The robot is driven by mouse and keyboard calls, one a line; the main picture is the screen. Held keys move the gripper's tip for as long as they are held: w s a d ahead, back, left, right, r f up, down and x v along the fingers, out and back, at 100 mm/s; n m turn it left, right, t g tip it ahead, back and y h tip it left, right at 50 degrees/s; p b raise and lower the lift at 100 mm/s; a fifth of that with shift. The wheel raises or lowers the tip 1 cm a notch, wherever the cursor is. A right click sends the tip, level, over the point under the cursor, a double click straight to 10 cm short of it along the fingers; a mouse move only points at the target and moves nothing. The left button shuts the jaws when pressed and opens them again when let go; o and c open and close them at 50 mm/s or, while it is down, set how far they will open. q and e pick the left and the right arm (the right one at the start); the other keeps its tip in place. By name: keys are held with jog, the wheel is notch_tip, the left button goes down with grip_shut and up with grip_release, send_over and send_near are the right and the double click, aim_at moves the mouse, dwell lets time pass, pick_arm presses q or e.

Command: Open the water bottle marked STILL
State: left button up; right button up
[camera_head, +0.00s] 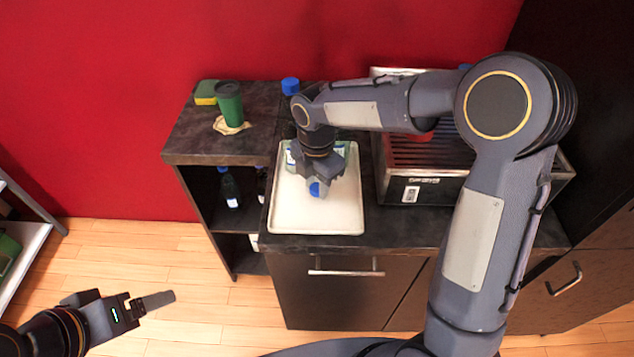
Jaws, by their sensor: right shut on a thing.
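My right gripper (321,186) points down over a white tray (290,217) on the dark counter. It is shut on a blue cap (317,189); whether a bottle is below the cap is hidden. Parts of pale bottles show beside the gripper, one on its left (291,156) and one on its right (341,150). Their labels are too small to read, so I cannot tell which is marked STILL. My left gripper (160,300) hangs over the wood floor at the lower left, far from the tray. Its finger spacing is unclear.
A blue-capped item (290,86) stands behind the tray. A green cup (229,103) and a yellow-green sponge (206,92) are at the left. Dark bottles (229,188) stand on the shelf below. A metal machine (424,190) is close right of the tray. The tray's front is clear.

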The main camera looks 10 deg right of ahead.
jog(key=shift+f, duration=0.25)
jog(key=shift+f, duration=0.15)
jog(key=o, duration=1.1)
